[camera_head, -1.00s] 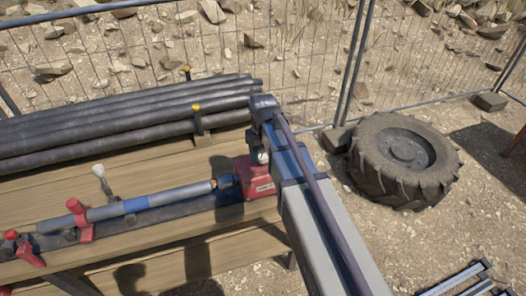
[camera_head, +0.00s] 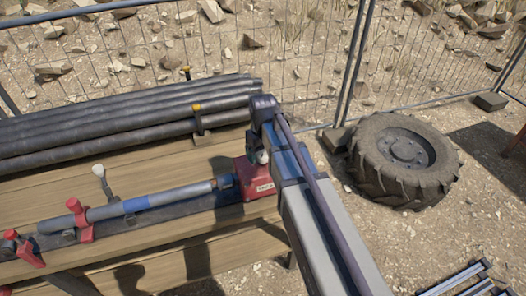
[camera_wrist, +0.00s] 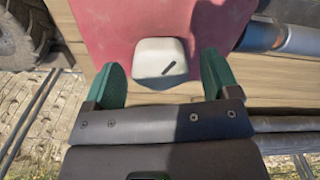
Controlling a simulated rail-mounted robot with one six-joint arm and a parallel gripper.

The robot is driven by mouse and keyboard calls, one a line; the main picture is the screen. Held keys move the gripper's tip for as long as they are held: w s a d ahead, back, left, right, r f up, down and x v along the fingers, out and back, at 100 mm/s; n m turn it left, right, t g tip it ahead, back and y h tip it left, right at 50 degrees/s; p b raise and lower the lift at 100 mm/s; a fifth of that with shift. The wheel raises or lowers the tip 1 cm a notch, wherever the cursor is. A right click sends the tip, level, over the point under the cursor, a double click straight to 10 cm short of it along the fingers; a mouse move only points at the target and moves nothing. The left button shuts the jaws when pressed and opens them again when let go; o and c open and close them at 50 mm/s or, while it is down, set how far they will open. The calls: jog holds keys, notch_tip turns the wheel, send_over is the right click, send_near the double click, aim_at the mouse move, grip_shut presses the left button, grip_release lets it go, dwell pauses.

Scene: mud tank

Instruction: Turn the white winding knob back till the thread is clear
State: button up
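The white winding knob (camera_wrist: 160,62) sits on the face of the red housing (camera_wrist: 105,25) in the wrist view. It has rounded corners and a dark slanted mark near its lower right. My gripper (camera_wrist: 162,75) is open, with one green finger on each side of the knob. A gap shows on the right; whether the left finger touches is unclear. A grey rod with a blue band (camera_head: 137,204) runs left from the housing. I cannot make out the thread.
Red clamps (camera_head: 79,219) and a white-topped lever (camera_head: 99,171) stand along the rod to the left. Black pipes (camera_head: 100,130) lie at the back of the bench. Bare bench (camera_head: 60,185) shows between.

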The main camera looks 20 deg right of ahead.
aim_at(263, 153)
jog(key=shift+r, duration=0.1)
notch_tip(263, 153, up, 10)
jog(key=p, duration=1)
jog(key=shift+r+p, duration=0.25)
jog(key=shift+p, duration=0.1)
jog(key=s+f+m+b, duration=0.3)
jog(key=s, duration=1.1)
jog(key=shift+s+f+m+b, duration=0.15)
jog(key=shift+f+m+b, duration=0.2)
jog(key=shift+m, duration=0.05)
jog(key=shift+c, duration=0.3)
